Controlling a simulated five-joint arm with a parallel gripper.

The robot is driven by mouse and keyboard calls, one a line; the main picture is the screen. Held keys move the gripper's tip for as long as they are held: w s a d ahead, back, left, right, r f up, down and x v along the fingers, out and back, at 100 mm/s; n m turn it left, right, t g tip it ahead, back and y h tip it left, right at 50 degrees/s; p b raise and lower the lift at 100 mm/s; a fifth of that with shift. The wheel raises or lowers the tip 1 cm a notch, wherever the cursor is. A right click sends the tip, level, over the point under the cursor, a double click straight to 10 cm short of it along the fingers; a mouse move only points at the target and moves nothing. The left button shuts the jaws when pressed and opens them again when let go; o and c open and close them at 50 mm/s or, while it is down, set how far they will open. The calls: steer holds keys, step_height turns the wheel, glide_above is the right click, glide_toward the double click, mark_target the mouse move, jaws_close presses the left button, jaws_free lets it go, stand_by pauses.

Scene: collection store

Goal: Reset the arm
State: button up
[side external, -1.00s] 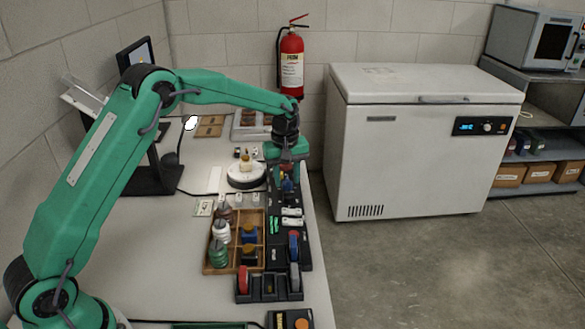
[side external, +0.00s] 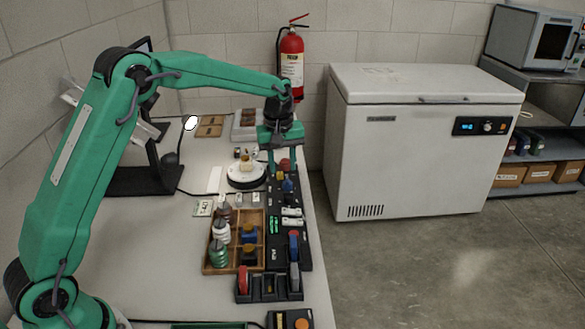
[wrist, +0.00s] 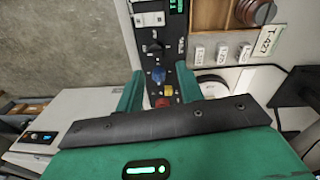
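My green gripper (side external: 283,166) hangs pointing down above the far end of a long black panel (side external: 276,208) on the bench. Its two fingers are spread apart, with nothing held between them. In the wrist view my gripper (wrist: 160,90) shows its fingers on either side of the panel, empty. A blue knob (wrist: 158,75), a yellow part (wrist: 168,90) and a red knob (wrist: 163,102) sit on the panel between the fingers in that view. The blue knob (side external: 287,186) and red knob (side external: 286,165) also show below my gripper in the side view.
A wooden tray (side external: 207,262) with bottle-like items stands left of the panel. A round white device (side external: 246,180) and a black monitor stand (side external: 145,181) are farther back. A white chest freezer (side external: 420,150) stands right of the bench, with open floor (side external: 430,260) before it.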

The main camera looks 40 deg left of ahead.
steer(key=s+d+r+m+t, duration=0.15)
steer(key=s+r+m, duration=0.35)
steer(key=s+r, duration=0.9)
steer(key=s+f+m+t, duration=0.2)
steer(key=s+m, duration=0.3)
steer(key=s, duration=1.4)
steer(key=shift+s+d+f+m+t, duration=0.3)
steer(key=shift+f+t, duration=0.1)
steer(key=shift+t, duration=0.25)
steer(key=shift+c, duration=0.3)
